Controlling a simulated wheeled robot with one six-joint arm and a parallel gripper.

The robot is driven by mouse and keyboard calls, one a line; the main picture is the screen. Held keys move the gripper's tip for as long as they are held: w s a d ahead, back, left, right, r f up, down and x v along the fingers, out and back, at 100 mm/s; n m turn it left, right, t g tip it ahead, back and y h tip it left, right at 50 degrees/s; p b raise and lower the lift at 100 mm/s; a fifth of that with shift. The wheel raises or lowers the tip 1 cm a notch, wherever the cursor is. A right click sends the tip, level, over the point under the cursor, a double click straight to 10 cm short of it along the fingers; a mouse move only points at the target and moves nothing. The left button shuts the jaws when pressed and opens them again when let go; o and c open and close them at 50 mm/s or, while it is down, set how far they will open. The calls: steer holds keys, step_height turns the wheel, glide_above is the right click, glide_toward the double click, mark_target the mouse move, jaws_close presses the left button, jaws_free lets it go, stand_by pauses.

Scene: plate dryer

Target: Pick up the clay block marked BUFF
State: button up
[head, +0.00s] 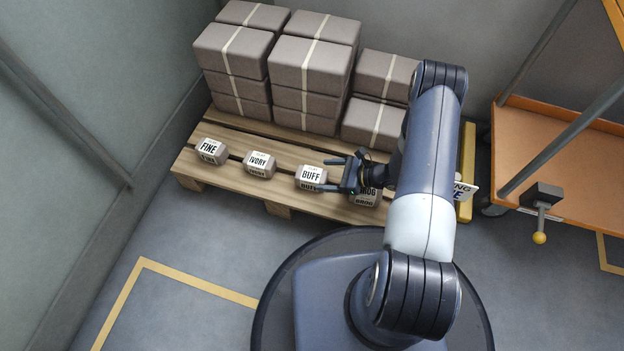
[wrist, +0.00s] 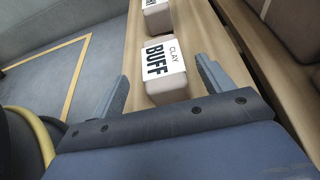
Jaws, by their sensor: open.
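The clay block marked BUFF (head: 311,178) is a small block with a white label on the front part of a wooden pallet (head: 232,185). It lies between the blocks marked IVORY (head: 259,163) and GROG (head: 364,197). My gripper (head: 338,175) is open, just right of the BUFF block in the head view, with its fingers pointing left toward it. In the wrist view the BUFF block (wrist: 164,71) is ahead, between the two spread finger tips (wrist: 162,85). I cannot tell whether a finger touches it. My gripper partly hides the GROG block.
A block marked FINE (head: 211,151) sits at the pallet's left end. Stacked wrapped packs (head: 312,65) fill the back of the pallet. An orange cart (head: 540,130) stands at the right. Open floor (head: 180,285) lies in front of the pallet.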

mark_target(312, 174)
steer(key=shift+b+x, duration=0.6)
steer(key=shift+x, duration=1.25)
steer(key=shift+c, duration=0.4)
steer(key=c, duration=1.4)
